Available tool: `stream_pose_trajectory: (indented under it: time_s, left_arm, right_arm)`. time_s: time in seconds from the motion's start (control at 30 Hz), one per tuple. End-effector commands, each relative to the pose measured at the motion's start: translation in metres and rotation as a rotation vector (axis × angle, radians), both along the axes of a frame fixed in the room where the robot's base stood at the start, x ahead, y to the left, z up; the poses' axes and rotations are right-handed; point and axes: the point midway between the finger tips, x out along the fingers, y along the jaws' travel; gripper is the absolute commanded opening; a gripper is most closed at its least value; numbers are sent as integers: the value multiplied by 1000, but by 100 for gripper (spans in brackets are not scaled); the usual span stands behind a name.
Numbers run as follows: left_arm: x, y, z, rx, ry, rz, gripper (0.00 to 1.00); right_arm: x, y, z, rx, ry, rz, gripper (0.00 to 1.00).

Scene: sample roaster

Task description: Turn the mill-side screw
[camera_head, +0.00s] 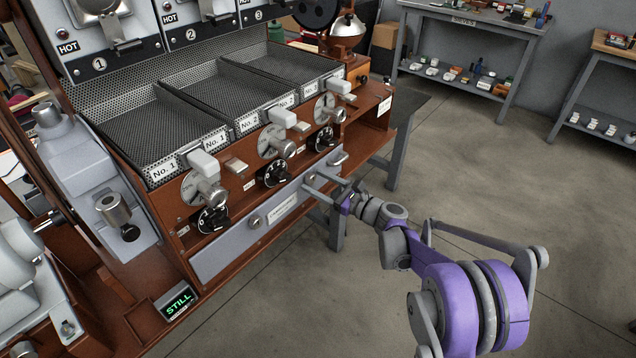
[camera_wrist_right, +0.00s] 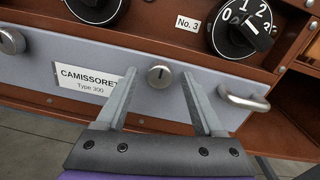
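The mill-side screw (camera_wrist_right: 160,76) is a round metal head with an upright slot, set in the grey front panel (camera_wrist_right: 110,55). In the right wrist view it shows in the gap between my right gripper's (camera_wrist_right: 163,82) fingertips. The fingers are apart and hold nothing. I cannot tell whether the tips touch the panel. In the head view my right gripper (camera_head: 314,183) reaches in from the right to the right part of the panel, and its fingers cover much of the area around the screw. My left gripper is not in view.
A bar handle (camera_wrist_right: 243,101) is right of the screw, and a label plate (camera_wrist_right: 88,79) is left of it. Black numbered dials (camera_wrist_right: 243,28) sit above. The copper-topped mill (camera_head: 346,28) stands beyond the trays. Floor at right is clear.

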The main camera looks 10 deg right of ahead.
Motion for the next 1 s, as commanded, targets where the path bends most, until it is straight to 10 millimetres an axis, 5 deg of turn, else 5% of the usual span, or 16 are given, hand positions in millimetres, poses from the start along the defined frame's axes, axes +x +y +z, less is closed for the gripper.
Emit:
stream_pose_trajectory:
  time_s: [0.37, 0.8, 1.0]
  left_arm:
    - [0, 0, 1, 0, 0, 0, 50]
    - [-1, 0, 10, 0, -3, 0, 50]
    - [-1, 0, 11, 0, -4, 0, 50]
  right_arm:
    - [-5, -5, 0, -1, -1, -2, 69]
    - [-69, -56, 1, -1, -1, -3, 69]
    - [-83, -67, 0, 0, 0, -1, 69]
